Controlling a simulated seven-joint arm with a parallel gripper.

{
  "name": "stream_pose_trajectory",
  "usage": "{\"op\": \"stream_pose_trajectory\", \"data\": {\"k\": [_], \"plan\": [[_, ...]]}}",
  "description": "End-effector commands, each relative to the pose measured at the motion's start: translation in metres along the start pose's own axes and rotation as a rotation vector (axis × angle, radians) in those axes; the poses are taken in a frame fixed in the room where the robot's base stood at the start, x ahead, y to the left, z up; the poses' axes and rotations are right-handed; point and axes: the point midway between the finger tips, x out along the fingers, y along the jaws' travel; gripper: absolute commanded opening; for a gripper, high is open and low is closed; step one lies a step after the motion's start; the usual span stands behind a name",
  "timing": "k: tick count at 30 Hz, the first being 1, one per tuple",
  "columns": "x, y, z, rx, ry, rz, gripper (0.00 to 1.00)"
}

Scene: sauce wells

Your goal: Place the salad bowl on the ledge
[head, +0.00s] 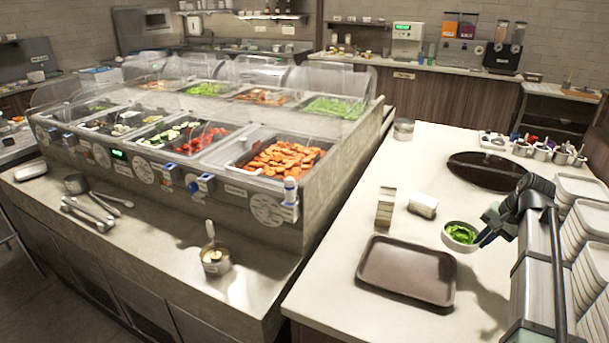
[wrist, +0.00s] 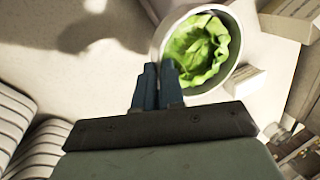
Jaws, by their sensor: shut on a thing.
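The salad bowl (head: 462,238) is a small white bowl with green leaves in it, above the white counter to the right of the brown tray. In the wrist view the bowl (wrist: 236,72) is upright, seen from above, with its near rim at my fingertips. My gripper (head: 485,238) is shut on the rim of the bowl; its dark fingers also show in the wrist view (wrist: 158,82). A steel ledge (head: 240,270) runs along the front of the salad bar at left, but I cannot tell for certain that it is the ledge meant.
The brown tray (head: 407,269) lies on the counter. A metal napkin holder (head: 385,208) and a small white box (head: 423,205) stand behind it. White dish stacks (head: 588,255) are at right. A pot with a ladle (head: 215,259) and tongs (head: 87,212) sit on the steel ledge.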

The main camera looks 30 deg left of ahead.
Motion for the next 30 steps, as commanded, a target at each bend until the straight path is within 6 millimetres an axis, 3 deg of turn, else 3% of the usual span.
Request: {"op": "stream_pose_trajectory", "data": {"k": [1, 3, 9, 13, 23, 30], "plan": [[-0.001, 0.007, 0.021, -0.061, -0.021, -0.001, 0.00], [-0.004, 0.014, 0.043, -0.148, -0.050, -0.001, 0.00], [-0.010, 0.035, 0.101, -0.325, -0.110, 0.001, 0.00], [-0.010, 0.036, 0.137, -0.394, -0.133, 0.003, 0.00], [0.009, -0.022, 0.171, -0.511, -0.173, 0.005, 0.00], [0.029, -0.078, 0.201, -0.616, -0.208, 0.006, 0.00]]}}
